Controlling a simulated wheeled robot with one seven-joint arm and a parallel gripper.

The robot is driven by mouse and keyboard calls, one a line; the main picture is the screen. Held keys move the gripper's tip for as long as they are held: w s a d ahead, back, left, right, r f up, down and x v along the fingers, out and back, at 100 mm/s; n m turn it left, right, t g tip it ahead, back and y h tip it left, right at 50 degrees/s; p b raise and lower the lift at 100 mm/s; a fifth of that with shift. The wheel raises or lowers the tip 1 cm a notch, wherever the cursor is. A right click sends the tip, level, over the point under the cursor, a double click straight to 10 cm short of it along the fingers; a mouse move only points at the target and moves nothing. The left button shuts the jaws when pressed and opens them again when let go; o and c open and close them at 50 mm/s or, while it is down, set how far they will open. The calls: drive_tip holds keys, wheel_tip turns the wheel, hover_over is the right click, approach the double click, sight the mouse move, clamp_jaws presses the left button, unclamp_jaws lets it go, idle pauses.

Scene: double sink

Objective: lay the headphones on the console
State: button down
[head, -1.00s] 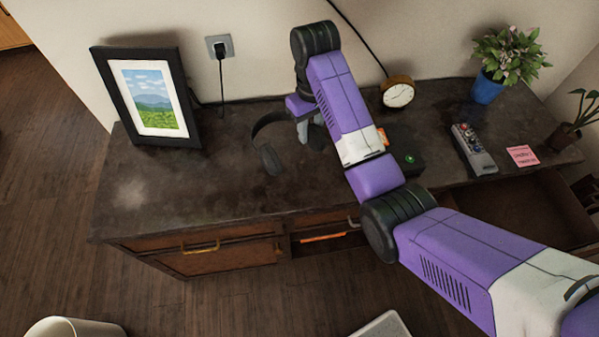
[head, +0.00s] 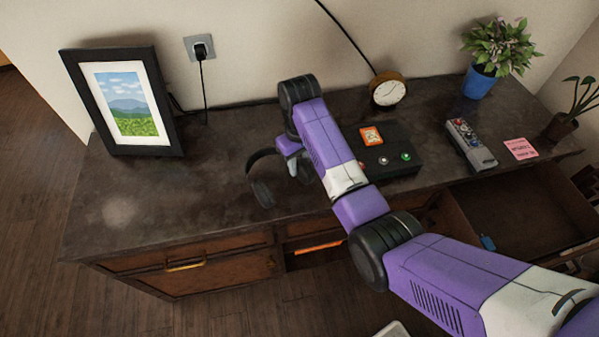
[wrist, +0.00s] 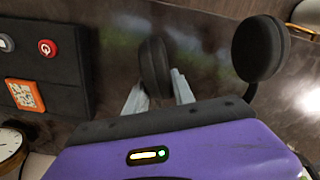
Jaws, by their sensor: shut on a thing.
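The black headphones (head: 262,192) are at my gripper, over the middle of the dark-topped console (head: 180,200). My gripper (wrist: 158,88) is shut on one ear cup (wrist: 155,68), which sits between its two pale fingers in the wrist view. The other ear cup (wrist: 260,48) hangs free to the right there. In the head view my gripper (head: 297,168) is partly hidden by my arm. I cannot tell whether the headphones touch the console top.
A black box (head: 390,150) with buttons and an orange label stands right of my gripper. A picture frame (head: 125,105), clock (head: 387,90), remote (head: 468,142), pink note (head: 520,149) and plants (head: 498,55) stand around. A drawer (head: 520,215) is open at right. The left front top is clear.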

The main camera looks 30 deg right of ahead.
drive_tip(key=shift+f, duration=2.05)
drive_tip(key=shift+f, duration=0.1)
drive_tip(key=c, duration=1.1)
unclamp_jaws()
drive_tip(key=shift+o, duration=0.2)
wheel_tip(320, 180, up, 12)
drive_tip(key=shift+r+p, duration=0.15)
drive_tip(key=shift+p, duration=0.25)
